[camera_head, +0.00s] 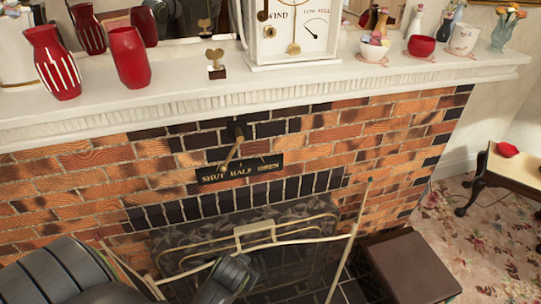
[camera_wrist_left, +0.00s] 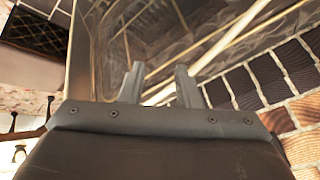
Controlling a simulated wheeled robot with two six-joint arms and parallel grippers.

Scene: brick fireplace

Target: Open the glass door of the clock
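The white clock (camera_head: 292,50) stands on the mantel at the top middle of the head view. Its upper part is cut off by the frame edge. Its front bears the word WIND, a small gauge and a brass pendulum-like part. I cannot make out the glass door or its state. In the left wrist view my left gripper (camera_wrist_left: 158,82) has its two fingers apart with nothing between them. It faces the fire screen, well below the clock. Dark parts of my arm show at the bottom left of the head view. My right gripper is not in view.
On the mantel (camera_head: 180,92), a small gold key-shaped piece (camera_head: 216,64) stands left of the clock. Red vases (camera_head: 129,58) are further left; bowls and cups (camera_head: 421,46) are at right. Below are a brick wall with a damper lever (camera_head: 232,150) and a brass-framed fire screen (camera_head: 255,231).

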